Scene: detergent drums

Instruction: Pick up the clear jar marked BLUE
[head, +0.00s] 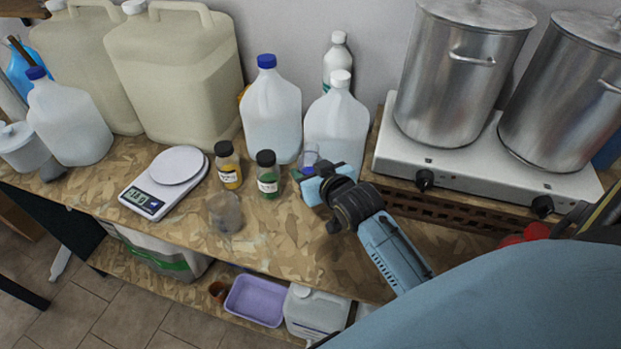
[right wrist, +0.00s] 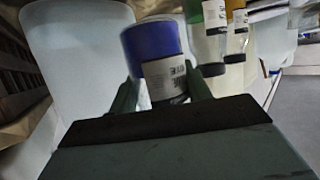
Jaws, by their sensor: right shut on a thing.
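The clear jar with blue contents (head: 309,155) is at the front of the white jugs in the head view, partly hidden by my gripper. I cannot tell whether the jar touches the bench. My left gripper is not in view.
A green jar (head: 267,176) stands just left of my gripper, with a yellow jar (head: 228,166) beyond it. Jugs (head: 337,125) stand close behind. A clear cup (head: 225,212), a scale (head: 165,184) and a hotplate with pots (head: 450,160) share the bench.

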